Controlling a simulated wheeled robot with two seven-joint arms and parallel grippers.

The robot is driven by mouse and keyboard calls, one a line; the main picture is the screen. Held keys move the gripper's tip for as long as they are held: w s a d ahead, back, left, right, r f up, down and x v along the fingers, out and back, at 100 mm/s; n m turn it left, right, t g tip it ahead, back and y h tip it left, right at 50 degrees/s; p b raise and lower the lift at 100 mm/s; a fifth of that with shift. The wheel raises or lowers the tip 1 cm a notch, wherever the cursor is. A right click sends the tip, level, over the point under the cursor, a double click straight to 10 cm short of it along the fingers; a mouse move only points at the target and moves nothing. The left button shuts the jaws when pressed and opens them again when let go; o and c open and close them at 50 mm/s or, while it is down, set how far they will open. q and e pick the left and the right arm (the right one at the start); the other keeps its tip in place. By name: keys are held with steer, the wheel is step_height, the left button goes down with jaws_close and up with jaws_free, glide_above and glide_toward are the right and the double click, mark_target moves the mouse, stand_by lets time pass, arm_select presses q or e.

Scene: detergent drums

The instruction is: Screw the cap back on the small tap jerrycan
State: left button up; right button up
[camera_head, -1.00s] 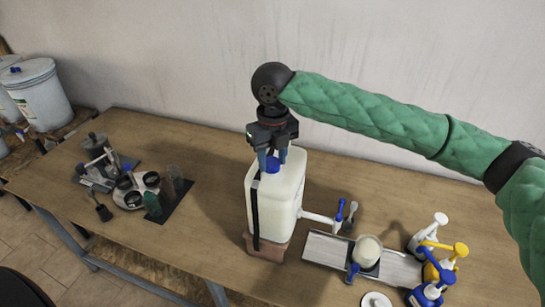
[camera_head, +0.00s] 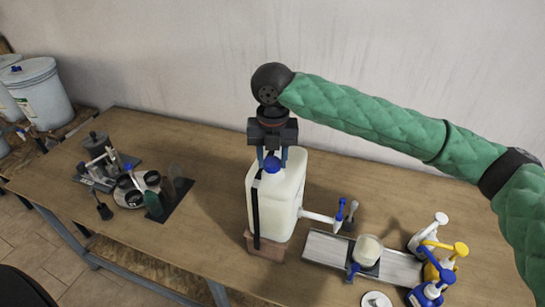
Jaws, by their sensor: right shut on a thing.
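The small tap jerrycan (camera_head: 285,206) is white and stands upright on a brown block (camera_head: 264,246) near the middle of the table. A dark strap or strip runs down its left side. Its blue cap (camera_head: 272,167) is at the top of the jerrycan, over the neck. My right gripper (camera_head: 272,159) points straight down from above and is shut on the cap, with one finger on each side. The cap hides the neck, so I cannot tell how far down it sits. A white tap with a blue handle (camera_head: 338,213) sticks out to the right. My left gripper is not in view.
A grey tray (camera_head: 324,248) with a cup of white stuff (camera_head: 367,249) lies right of the jerrycan. Several pump heads, white, yellow and blue (camera_head: 425,294), stand at the right. A round holder with dark cups (camera_head: 133,189) is at the left. The wall is close behind.

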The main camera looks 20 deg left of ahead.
steer(key=shift+f, duration=0.1)
steer(key=m, duration=0.5)
steer(key=shift+s+a, duration=0.1)
steer(key=shift+m, duration=0.3)
steer(key=m, duration=0.4)
steer(key=shift+a, duration=0.1)
steer(key=o, duration=1.5)
steer(key=shift+r, duration=4.05)
